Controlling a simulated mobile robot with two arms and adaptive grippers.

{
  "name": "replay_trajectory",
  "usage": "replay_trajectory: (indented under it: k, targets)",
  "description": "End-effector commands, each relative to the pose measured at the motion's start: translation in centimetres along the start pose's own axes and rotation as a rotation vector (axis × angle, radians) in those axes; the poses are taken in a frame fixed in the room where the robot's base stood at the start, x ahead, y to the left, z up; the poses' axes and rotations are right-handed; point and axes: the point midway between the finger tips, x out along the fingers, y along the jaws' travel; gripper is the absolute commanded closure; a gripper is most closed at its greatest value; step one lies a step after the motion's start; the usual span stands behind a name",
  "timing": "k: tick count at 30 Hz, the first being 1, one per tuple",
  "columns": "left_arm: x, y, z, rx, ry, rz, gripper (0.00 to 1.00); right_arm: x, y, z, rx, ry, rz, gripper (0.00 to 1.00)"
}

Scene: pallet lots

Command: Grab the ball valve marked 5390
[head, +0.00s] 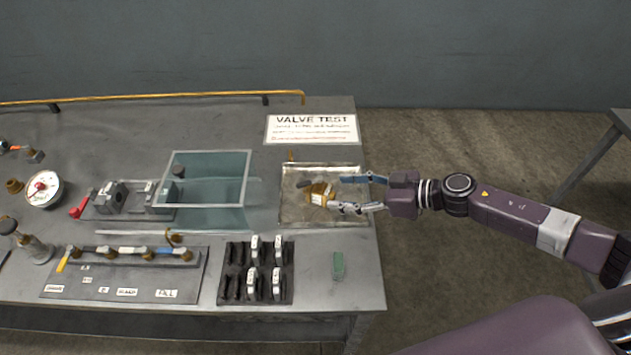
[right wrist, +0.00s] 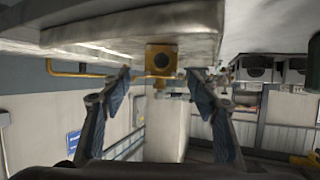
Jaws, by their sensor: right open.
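A brass valve (head: 316,189) lies in a shallow metal tray (head: 290,217) at the right end of the bench. A dark part and a pale patch show on it, but no number is readable. My right gripper (head: 350,193) is open, reaching in from the right with its fingers pointing at the valve. In the right wrist view the valve's brass end (right wrist: 161,58) shows beyond and between the open fingertips (right wrist: 157,84), with a gap to each finger. My left gripper is not in view.
A VALVE TEST sign (head: 312,130) lies behind the tray. A clear open tank (head: 216,180) stands left of it. A black rack (head: 233,288) with several white-tagged pieces and a green block (head: 338,265) are in front. A fixture with coloured-handled valves (head: 120,275) is further left.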

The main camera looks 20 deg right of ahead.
Motion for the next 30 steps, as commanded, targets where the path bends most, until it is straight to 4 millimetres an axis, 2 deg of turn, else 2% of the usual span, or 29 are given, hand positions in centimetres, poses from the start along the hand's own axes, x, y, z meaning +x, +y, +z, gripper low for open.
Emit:
replay_trajectory:
  k: [6, 10, 14, 18, 22, 26, 30]
  targets:
    - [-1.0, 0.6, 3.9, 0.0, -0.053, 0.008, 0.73, 2.3, 0.1, -0.4, 0.0, 0.004, 0.001, 0.45]
    - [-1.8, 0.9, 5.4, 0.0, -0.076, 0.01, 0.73, 3.9, 0.2, -0.8, 0.0, 0.006, 0.0, 0.45]
    - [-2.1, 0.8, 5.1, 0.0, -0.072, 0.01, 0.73, 5.8, 0.4, -0.8, 0.001, 0.006, 0.001, 0.45]
    - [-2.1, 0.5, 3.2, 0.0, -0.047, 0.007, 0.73, 7.0, 0.4, -0.6, 0.0, 0.004, 0.002, 0.45]
    - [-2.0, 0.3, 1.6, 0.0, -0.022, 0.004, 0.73, 7.2, 0.4, -0.5, -0.001, 0.002, 0.002, 0.45]
    - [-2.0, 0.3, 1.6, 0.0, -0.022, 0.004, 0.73, 7.2, 0.4, -0.5, -0.001, 0.002, 0.002, 0.45]
    - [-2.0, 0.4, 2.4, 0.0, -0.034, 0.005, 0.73, 7.2, 0.4, -0.5, -0.001, 0.002, 0.002, 0.6]
